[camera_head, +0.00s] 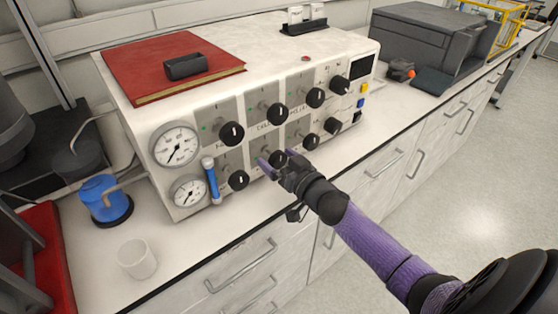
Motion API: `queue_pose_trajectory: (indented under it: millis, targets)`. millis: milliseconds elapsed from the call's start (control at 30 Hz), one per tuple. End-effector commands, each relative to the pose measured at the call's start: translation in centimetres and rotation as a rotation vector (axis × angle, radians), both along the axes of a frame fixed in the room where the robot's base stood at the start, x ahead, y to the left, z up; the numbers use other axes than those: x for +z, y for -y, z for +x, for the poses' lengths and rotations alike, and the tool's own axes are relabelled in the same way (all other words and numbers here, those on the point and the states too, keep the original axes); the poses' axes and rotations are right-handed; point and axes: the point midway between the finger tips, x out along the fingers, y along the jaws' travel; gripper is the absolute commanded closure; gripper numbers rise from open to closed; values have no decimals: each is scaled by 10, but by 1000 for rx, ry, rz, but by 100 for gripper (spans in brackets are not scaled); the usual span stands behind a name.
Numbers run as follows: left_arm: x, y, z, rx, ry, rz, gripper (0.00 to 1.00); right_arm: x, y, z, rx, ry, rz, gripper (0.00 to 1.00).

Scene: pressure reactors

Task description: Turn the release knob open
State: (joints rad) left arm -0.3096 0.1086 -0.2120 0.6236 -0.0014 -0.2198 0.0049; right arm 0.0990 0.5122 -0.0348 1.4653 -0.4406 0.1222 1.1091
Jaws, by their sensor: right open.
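The white control box (290,63) has two rows of black knobs on its front panel. The upper row includes knobs at the left (231,134), middle (277,113) and right (315,97). The lower row includes a left knob (237,180) and, further right, another knob (310,142). The labels are too small to tell which is the release knob. My right gripper (274,161) is open, its purple-tipped fingers at the second lower knob from the left, which it partly hides. I cannot tell whether the fingers touch that knob. My left gripper is not in view.
Two pressure gauges (176,146) and a blue-and-white tube (211,180) are at the panel's left. A red book (165,66) lies on top. A blue container (105,199) and clear cup (137,260) stand left on the counter. A dark grey machine (428,40) stands right.

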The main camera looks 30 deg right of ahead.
Motion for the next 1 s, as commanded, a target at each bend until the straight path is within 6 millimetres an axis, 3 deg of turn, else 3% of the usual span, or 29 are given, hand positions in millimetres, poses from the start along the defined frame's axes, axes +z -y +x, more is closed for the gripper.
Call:
queue_pose_trajectory:
  millis: [67,500,767,1000]
  targets:
    - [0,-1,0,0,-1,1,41,0,0,0,0,0,0,1]
    - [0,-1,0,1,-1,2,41,0,0,-1,0,0,0,94]
    - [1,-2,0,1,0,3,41,0,0,-1,0,1,-28,95]
    - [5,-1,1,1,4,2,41,0,0,-1,0,12,-161,95]
